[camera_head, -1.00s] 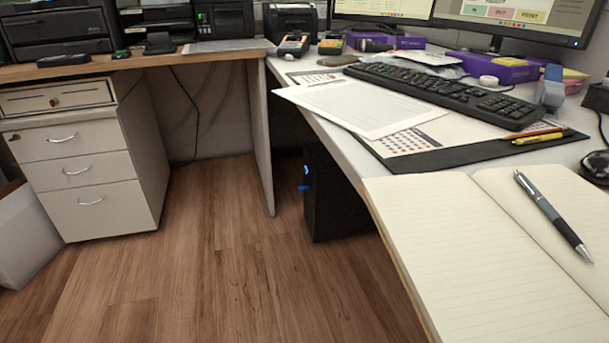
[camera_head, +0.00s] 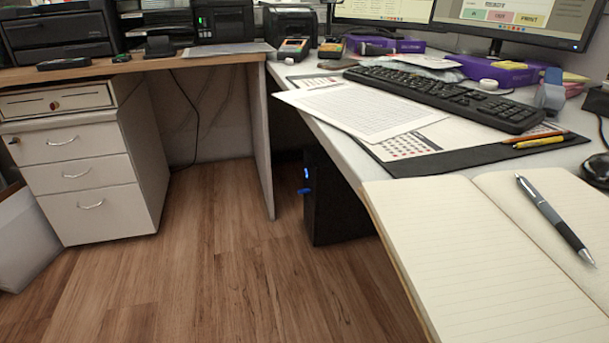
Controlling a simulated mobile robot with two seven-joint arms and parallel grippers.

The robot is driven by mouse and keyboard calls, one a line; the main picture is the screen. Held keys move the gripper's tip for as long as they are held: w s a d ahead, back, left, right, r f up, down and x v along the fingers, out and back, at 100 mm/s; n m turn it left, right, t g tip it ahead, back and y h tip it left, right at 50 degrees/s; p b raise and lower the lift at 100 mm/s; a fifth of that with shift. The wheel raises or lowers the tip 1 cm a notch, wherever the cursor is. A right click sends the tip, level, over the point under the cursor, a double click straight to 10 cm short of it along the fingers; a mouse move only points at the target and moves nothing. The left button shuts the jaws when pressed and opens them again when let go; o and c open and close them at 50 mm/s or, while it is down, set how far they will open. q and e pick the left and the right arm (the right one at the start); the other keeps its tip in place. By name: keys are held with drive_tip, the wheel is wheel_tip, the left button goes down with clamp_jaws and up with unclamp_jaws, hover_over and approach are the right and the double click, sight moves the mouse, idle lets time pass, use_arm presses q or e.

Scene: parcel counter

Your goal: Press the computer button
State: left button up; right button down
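A black computer tower (camera_head: 338,205) stands upright on the wooden floor under the right desk, partly hidden by the desk edge. A small blue-lit spot (camera_head: 306,173), which looks like its button, shows near the top of its narrow front face. A blue piece (camera_head: 305,190) sticks out of the front just below it. Neither of my grippers is in view.
The floor (camera_head: 220,280) before the tower is clear. A white desk panel (camera_head: 263,140) stands left of the tower. The right desk holds an open notebook (camera_head: 450,250), a pen (camera_head: 553,218) and a keyboard (camera_head: 445,97). A white drawer unit (camera_head: 90,190) stands at left.

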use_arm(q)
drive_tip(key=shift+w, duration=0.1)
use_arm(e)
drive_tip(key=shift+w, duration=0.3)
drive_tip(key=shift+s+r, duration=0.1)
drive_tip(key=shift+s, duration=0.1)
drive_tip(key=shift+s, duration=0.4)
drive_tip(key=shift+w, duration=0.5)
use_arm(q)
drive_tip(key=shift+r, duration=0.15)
